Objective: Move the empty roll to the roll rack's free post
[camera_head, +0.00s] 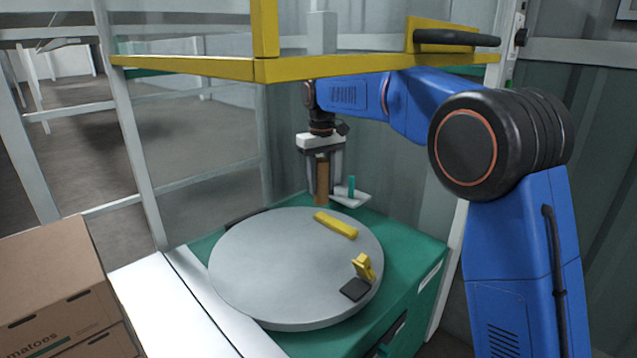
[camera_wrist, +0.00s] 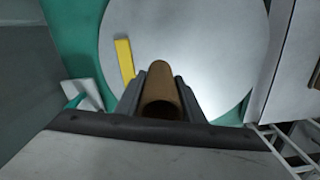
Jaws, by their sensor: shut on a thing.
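The empty roll is a brown cardboard tube (camera_head: 322,180), held upright between the fingers of my gripper (camera_head: 322,172). In the wrist view the roll (camera_wrist: 161,92) sits between both dark fingers of my gripper (camera_wrist: 160,95), which are shut on it. A small white plate with a teal post (camera_head: 351,187) stands behind the turntable, to the right of the roll. It also shows at the left of the wrist view (camera_wrist: 76,101). I cannot tell for certain whether this is the roll rack.
The grey turntable (camera_head: 270,265) carries a yellow bar (camera_head: 336,225), a yellow clip-like piece (camera_head: 363,266) and a dark pad (camera_head: 355,289). It stands on a green cabinet (camera_head: 415,260). A yellow frame (camera_head: 190,67) crosses above. A cardboard box (camera_head: 50,280) stands at left.

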